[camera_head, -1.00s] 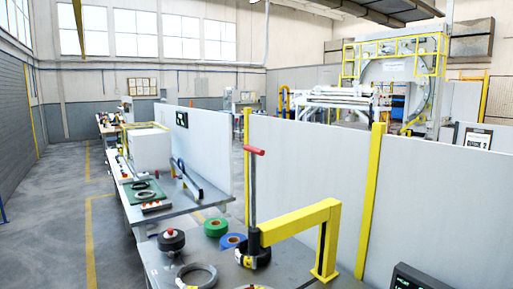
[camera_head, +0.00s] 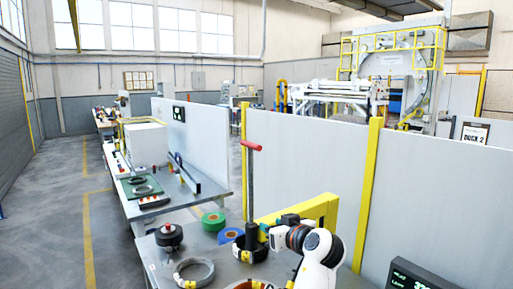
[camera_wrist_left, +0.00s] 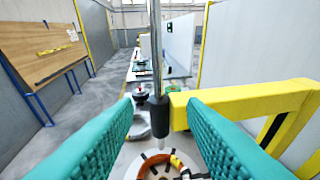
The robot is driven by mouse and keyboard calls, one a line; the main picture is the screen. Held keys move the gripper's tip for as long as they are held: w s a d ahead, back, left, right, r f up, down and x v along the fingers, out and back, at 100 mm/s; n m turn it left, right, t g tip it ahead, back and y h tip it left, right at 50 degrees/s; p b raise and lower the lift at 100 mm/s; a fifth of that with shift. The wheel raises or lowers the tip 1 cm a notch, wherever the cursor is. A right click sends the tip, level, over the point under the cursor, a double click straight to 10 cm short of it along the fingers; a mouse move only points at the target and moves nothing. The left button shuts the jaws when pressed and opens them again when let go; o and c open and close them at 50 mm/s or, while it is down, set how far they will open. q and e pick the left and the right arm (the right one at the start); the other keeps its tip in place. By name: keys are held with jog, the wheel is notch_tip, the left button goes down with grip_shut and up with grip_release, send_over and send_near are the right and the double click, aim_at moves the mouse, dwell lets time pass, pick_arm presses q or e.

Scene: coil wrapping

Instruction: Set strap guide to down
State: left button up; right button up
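The strap guide appears to be the upright metal rod (camera_head: 252,190) with a red crossbar handle (camera_head: 251,145) and a black sleeve low down. It stands at the end of a yellow bracket arm (camera_head: 318,207) over the table. In the left wrist view the rod (camera_wrist_left: 156,60) runs down through the black sleeve (camera_wrist_left: 159,116) to a pale tip above an orange-brown ring (camera_wrist_left: 147,172). My left gripper (camera_head: 265,237) is beside the sleeve. In the left wrist view its teal fingers (camera_wrist_left: 160,103) are wide apart, with the rod showing between them. My right gripper is out of view.
White partition panels (camera_head: 300,170) stand behind. A display (camera_head: 415,276) is at front right. The floor at left is clear.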

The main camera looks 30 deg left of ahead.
aim_at(256, 147)
pick_arm(q)
notch_tip(256, 147, up, 19)
jog(key=d+n+y, duration=0.2)
jog(key=n+y, duration=0.2)
jog(key=shift+g, duration=0.4)
jog(key=p+x, duration=0.2)
jog(key=x, duration=0.1)
jog(key=p+x, duration=0.2)
jog(key=x, duration=0.2)
jog(key=p+x, duration=0.1)
jog(key=x, duration=0.3)
jog(key=shift+w+f+p, duration=0.25)
jog(key=shift+w+p, duration=0.1)
jog(key=shift+p, duration=0.05)
jog(key=shift+w+a+f, duration=0.1)
jog(key=shift+w+a, duration=0.1)
jog(key=shift+a, duration=0.2)
grip_shut()
